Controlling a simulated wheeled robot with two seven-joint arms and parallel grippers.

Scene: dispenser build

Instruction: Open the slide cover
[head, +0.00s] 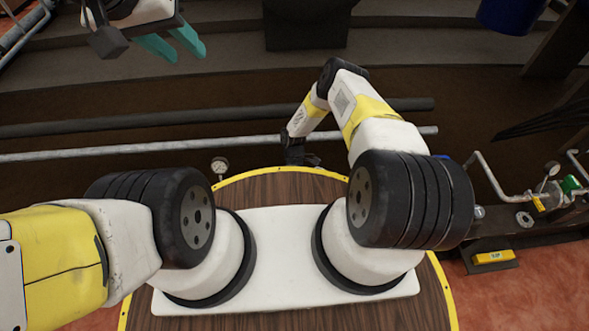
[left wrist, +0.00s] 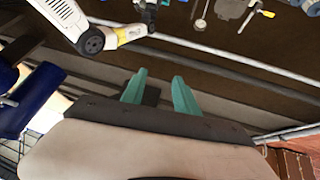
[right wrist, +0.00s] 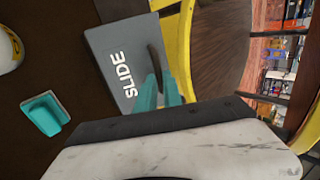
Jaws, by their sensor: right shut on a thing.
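The slide cover (right wrist: 122,58) is a flat grey plate marked SLIDE in the right wrist view. A dark curved handle (right wrist: 156,62) stands at its right side. My right gripper (right wrist: 158,88) has its teal fingers close together at this handle, shut on it. The fingers hide the handle's near end. In the head view my right arm reaches forward past the wooden base top, and its fingers cannot be made out. My left gripper (head: 170,47) is raised at the upper left, its teal fingers apart and empty; it also shows in the left wrist view (left wrist: 158,92).
A teal block (right wrist: 45,113) lies left of the cover, with a round white and yellow thing (right wrist: 8,48) above it. Grey pipes (head: 120,150) cross ahead. Gauges and valves (head: 545,190) stand at the right. A blue cylinder (head: 510,15) is at the upper right.

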